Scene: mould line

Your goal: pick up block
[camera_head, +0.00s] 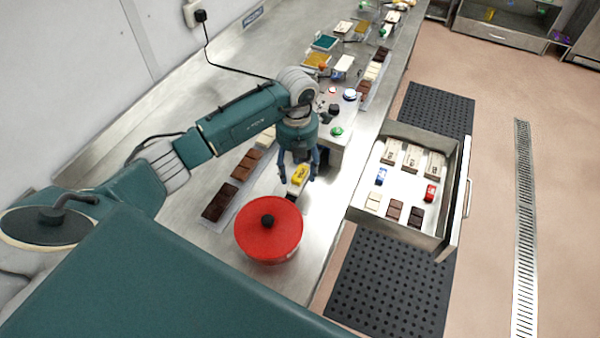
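A small yellow block (299,175) with a pale end shows on the steel counter, just beyond a red-lidded pot. My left gripper (298,178) points down over it, with its dark blue fingers spread to either side of the block. The fingers look open, with a gap visible beside the block. I cannot tell exactly how high the fingertips are above the counter. My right gripper is not in view.
The red-lidded pot (255,243) stands close in front of the block. A control box (334,150) with buttons stands behind. Chocolate bars lie on a tray at left (229,212). An open drawer (400,158) with bars and blue and red blocks juts out right.

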